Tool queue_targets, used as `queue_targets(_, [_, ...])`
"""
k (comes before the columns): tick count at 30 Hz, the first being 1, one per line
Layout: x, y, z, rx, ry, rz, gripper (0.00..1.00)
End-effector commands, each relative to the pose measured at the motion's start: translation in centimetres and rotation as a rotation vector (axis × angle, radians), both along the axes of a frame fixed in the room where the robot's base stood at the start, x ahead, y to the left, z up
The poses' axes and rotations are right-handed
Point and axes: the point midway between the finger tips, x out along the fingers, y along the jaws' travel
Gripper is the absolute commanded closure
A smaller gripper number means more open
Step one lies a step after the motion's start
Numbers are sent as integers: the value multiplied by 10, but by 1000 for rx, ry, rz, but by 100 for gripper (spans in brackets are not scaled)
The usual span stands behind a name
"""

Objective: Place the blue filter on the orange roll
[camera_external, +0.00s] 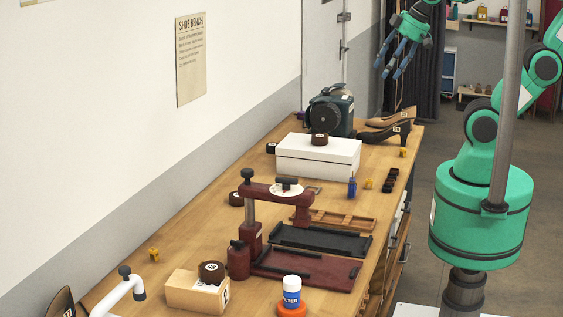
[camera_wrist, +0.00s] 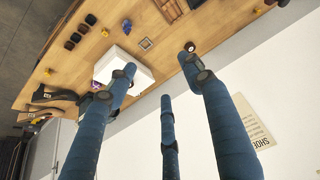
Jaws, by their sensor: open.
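The roll is partly cut off by the picture's bottom edge. My gripper (camera_external: 399,62) is high at the far end of the bench, well away from both. Its three blue fingers are spread and empty in the wrist view (camera_wrist: 160,78). Neither filter nor roll shows there.
The wooden workbench (camera_external: 205,200) holds a dark red press (camera_external: 275,190), a wooden block (camera_external: 190,291) with a dark roll (camera_external: 211,272), a white box (camera_external: 318,158) and a green machine (camera_external: 331,110). Shoes (camera_external: 387,128) lie at the far end. A wall borders the left side.

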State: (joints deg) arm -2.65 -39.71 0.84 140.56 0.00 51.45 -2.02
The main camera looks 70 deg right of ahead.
Motion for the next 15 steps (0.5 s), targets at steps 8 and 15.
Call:
queue_targets(8, [-22, -15, -6, 17, -22, -78, 49])
queue_targets(15, [-22, -15, -5, 17, -22, -79, 49])
